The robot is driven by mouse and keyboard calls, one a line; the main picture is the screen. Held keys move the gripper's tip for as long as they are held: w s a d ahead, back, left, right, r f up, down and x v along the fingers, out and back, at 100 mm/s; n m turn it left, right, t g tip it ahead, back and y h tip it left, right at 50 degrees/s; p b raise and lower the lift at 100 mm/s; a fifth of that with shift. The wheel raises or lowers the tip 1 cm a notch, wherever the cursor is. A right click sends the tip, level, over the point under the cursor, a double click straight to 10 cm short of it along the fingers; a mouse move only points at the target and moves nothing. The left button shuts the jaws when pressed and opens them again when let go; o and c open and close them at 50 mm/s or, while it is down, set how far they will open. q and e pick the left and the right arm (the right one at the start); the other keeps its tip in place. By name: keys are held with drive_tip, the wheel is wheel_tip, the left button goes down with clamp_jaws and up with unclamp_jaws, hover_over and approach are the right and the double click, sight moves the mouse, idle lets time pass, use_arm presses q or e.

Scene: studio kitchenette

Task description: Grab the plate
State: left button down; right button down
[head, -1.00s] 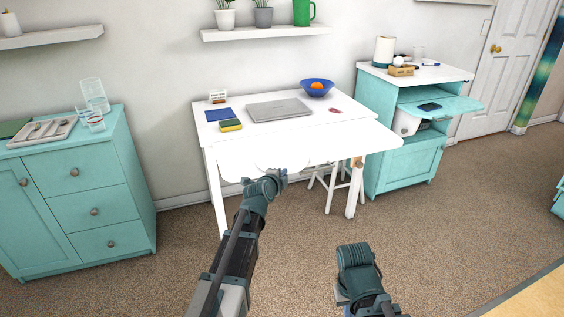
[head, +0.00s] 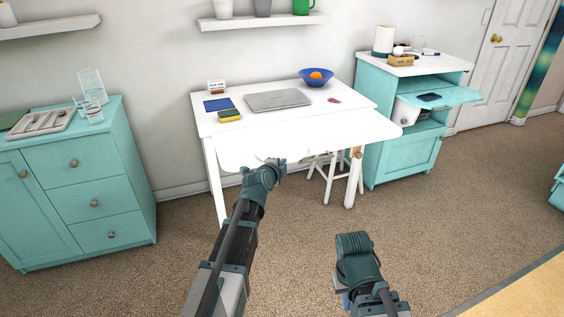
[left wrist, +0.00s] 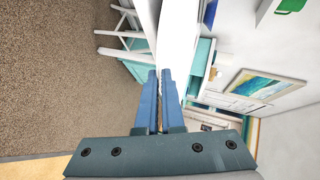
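A pale rounded outline (head: 268,156) shows at the front edge of the white table, just beyond my left gripper; it may be the plate, but white on white hides its shape. My left gripper (head: 280,163) is at this front edge, pointing right along it. In the left wrist view its two blue fingers (left wrist: 160,85) lie close together with a narrow gap. White shows in the gap; I cannot tell whether they touch anything. My right gripper (head: 345,298) is low over the floor, apart from the table, its fingers mostly hidden.
The white table (head: 300,125) carries a laptop (head: 277,100), a blue bowl (head: 317,78) with an orange fruit, a sponge (head: 229,116) and a blue book (head: 218,104). A white stool (head: 325,178) stands beneath. Teal cabinets (head: 85,195) flank it. Carpet in front is clear.

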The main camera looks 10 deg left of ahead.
use_arm(q)
drive_tip(key=s+d+r+p, duration=0.4)
drive_tip(key=s+d, duration=0.6)
drive_tip(key=s, duration=0.2)
drive_tip(key=shift+s+r, duration=0.2)
drive_tip(key=shift+r, duration=0.15)
drive_tip(key=shift+d+r, duration=0.1)
drive_tip(key=shift+r, duration=0.05)
